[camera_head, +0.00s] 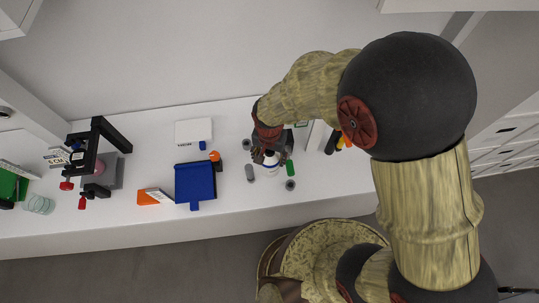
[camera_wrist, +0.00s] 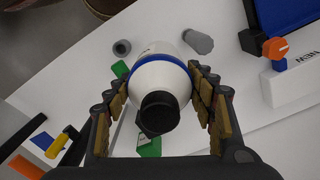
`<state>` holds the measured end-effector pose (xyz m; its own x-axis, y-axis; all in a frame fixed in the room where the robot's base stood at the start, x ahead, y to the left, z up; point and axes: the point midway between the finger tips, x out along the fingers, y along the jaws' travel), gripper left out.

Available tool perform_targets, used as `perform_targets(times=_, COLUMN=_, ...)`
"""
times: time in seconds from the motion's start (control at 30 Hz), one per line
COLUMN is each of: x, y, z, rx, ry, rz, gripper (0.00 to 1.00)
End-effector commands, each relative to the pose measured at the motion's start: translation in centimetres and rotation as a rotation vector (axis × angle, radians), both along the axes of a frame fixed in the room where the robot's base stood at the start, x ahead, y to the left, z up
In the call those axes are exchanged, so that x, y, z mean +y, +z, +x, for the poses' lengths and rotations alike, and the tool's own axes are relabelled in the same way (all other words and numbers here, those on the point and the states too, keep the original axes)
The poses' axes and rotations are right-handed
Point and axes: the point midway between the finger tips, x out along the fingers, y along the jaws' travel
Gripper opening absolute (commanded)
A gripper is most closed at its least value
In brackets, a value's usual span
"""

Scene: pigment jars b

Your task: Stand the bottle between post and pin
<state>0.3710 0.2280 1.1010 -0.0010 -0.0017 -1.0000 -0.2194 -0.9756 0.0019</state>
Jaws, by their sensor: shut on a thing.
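The white bottle with a blue band and black cap (camera_wrist: 160,82) is between the fingers of my gripper (camera_wrist: 158,92), which is shut on it. In the head view the bottle (camera_head: 271,160) shows as a small white shape below my gripper (camera_head: 270,155). I cannot tell which is the pin, nor whether the bottle touches the table.
A green block (camera_head: 290,167) is close right of the bottle. A blue tray (camera_head: 195,181), an orange knob (camera_head: 214,156) and a white box (camera_head: 193,131) lie further left. The white table (camera_head: 235,210) is clear along its front.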

Motion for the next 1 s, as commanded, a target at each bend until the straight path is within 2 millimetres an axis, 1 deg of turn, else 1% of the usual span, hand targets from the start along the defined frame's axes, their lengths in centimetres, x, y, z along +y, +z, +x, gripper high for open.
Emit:
perform_targets(times=0.03, x=0.0, y=-0.8, z=0.0, rx=0.000, ry=0.000, rz=0.000, gripper=0.25)
perform_targets(times=0.7, x=0.0, y=-6.8, z=0.0, rx=0.000, ry=0.000, rz=0.000, gripper=0.25)
perform_targets(times=0.9, x=0.0, y=-8.4, z=0.0, rx=-0.001, ry=0.000, rz=0.001, gripper=0.25)
perform_targets(times=1.0, x=0.0, y=-8.7, z=0.0, rx=-0.001, ry=0.000, rz=0.001, gripper=0.25)
